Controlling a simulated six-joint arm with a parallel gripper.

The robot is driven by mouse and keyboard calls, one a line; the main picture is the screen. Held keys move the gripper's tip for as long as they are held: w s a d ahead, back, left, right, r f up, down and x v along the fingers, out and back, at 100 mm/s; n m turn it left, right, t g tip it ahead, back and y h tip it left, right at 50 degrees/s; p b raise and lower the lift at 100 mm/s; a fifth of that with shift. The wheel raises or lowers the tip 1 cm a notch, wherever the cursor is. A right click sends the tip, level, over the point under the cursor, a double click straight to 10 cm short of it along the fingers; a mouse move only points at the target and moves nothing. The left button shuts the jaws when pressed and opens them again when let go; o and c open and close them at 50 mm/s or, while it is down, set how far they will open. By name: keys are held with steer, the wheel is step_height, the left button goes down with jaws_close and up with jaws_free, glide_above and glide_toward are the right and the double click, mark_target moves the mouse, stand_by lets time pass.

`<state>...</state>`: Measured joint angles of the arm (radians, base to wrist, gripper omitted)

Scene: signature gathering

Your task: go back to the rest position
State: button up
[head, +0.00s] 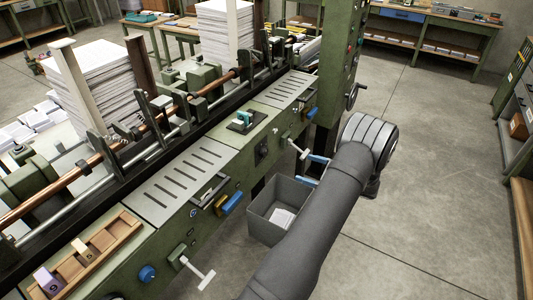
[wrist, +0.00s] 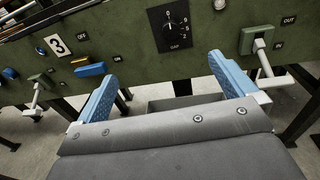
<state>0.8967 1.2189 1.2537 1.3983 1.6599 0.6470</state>
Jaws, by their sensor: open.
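My gripper (head: 310,169) is open and empty, its blue fingers close to the front of a long green machine (head: 170,236). In the wrist view the blue fingers of my gripper (wrist: 162,60) stand wide apart with nothing between them. Beyond them is the machine's green front panel (wrist: 205,40) with a black GAP dial (wrist: 171,27). My arm reaches in from the bottom of the head view and partly hides the floor behind it. Whether the fingers touch the panel cannot be told.
T-shaped levers (head: 192,270) jut from the front panel; another lever (wrist: 262,60) is near my right finger in the wrist view. A grey bin (head: 262,228) with paper stands below. Shelves (head: 517,110) stand far right. The floor (head: 430,170) between is clear.

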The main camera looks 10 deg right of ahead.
steer(key=w+a+f+m+t, duration=0.1)
steer(key=w+a, duration=0.4)
steer(key=w, duration=0.1)
steer(key=shift+w+a+f+h, duration=0.25)
steer(key=shift+w+h, duration=0.05)
stand_by(0.7)
steer(key=v, duration=1)
steer(key=shift+f, duration=0.1)
